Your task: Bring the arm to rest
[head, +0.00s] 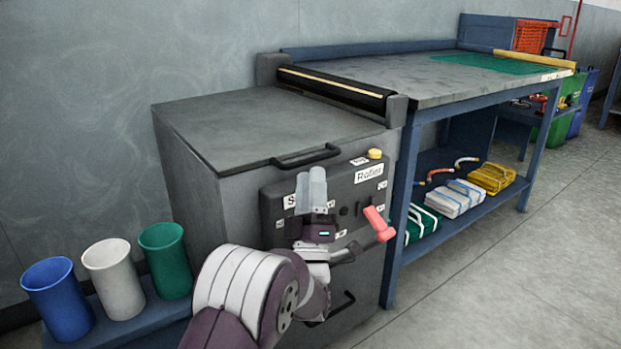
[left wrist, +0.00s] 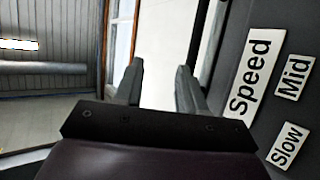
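My left arm comes up from the bottom of the head view. Its gripper (head: 311,190) is in front of the control panel of a dark grey machine (head: 250,125), pointing up, with its two grey fingers side by side. In the left wrist view, the fingers of the left gripper (left wrist: 160,85) stand apart with nothing between them. Labels reading Speed (left wrist: 250,75), Mid and Slow are close by on the right there. I cannot tell whether the gripper touches the panel. My right gripper is in neither view.
A red lever handle (head: 378,222) sticks out from the panel, right of my gripper. A yellow button (head: 375,154) is above it. Blue (head: 57,300), white (head: 113,278) and green (head: 165,260) bins stand left. A workbench (head: 420,78) adjoins the machine. The right floor is clear.

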